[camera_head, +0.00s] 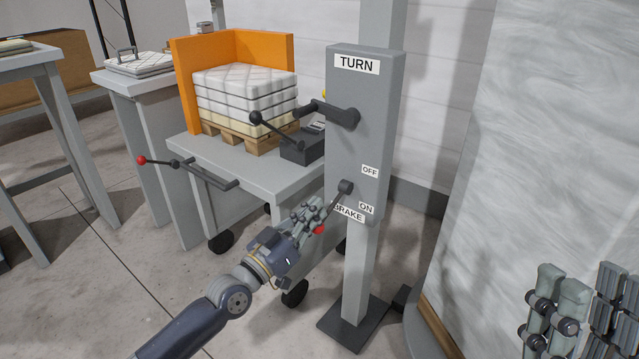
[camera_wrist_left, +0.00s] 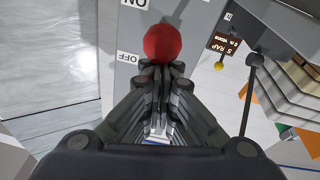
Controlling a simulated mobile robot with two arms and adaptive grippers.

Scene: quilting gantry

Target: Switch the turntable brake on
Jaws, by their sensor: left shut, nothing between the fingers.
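The grey control box (camera_head: 362,130) stands on a post, labelled TURN at the top and BRAKE, OFF and ON lower down. The brake lever (camera_head: 346,187) comes out of its lower part and slants down-left to a red knob (camera_head: 319,230). My left gripper (camera_head: 318,213) is shut and empty, with its fingers at the knob end of the lever. In the left wrist view the red knob (camera_wrist_left: 163,43) sits just beyond the fingertips; contact is unclear. I cannot tell which setting the lever is at. My right gripper (camera_head: 580,310) is at the lower right, partly cut off.
A dark crank handle (camera_head: 335,110) sticks out of the box above the lever. A cart (camera_head: 235,168) with a stack of quilted pads (camera_head: 245,92) stands left of the post. A large wrapped roll (camera_head: 530,150) is on the right. Open floor lies in front.

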